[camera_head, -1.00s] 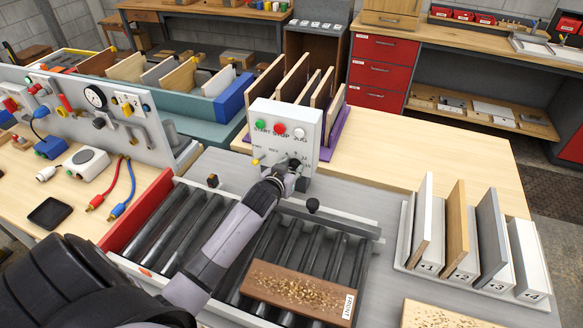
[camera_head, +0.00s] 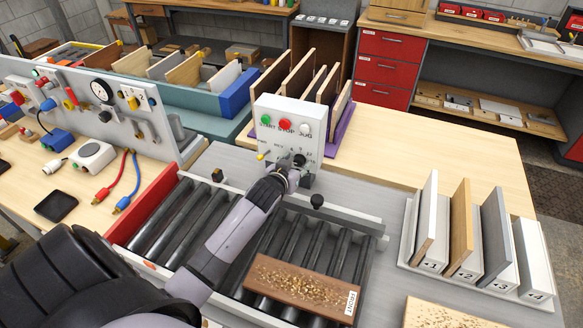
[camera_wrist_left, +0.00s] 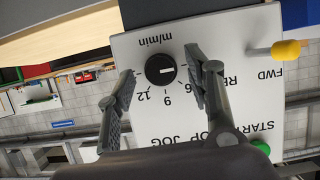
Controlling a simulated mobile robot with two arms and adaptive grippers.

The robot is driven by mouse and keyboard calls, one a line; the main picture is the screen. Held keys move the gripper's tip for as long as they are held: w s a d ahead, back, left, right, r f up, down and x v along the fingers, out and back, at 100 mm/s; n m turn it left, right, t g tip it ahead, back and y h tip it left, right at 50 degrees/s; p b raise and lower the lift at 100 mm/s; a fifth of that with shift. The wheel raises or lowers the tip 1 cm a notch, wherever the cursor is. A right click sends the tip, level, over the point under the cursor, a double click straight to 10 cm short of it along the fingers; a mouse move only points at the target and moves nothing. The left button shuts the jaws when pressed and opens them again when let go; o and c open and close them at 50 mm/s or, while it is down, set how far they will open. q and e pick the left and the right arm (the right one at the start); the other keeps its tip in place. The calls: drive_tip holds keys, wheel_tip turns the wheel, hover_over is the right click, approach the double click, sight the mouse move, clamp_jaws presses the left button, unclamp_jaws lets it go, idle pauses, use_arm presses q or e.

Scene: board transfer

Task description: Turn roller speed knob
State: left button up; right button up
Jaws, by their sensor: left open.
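The roller speed knob (camera_wrist_left: 160,70) is a round black dial with a white pointer line. It sits on the white control panel (camera_head: 262,108), beside a "m/min" scale marked 6, 9 and 12. My left gripper (camera_wrist_left: 160,68) is open at the panel face, with one finger on each side of the knob. In the wrist view a gap shows between the knob and the left-hand finger; the other finger is closer, and I cannot tell if it touches. In the head view the gripper (camera_head: 293,170) partly hides the panel's lower part. My right gripper is not in view.
A yellow-tipped FWD/REV lever (camera_wrist_left: 285,50) sticks out near the knob. Green, red and white buttons line the panel top. A brown board (camera_head: 300,287) with chips lies on the black rollers (camera_head: 345,255). A numbered rack (camera_head: 405,260) stands right.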

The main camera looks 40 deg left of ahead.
use_arm(q)
drive_tip(key=v, duration=1.1)
drive_tip(key=shift+s, duration=0.4)
drive_tip(key=shift+d, duration=0.1)
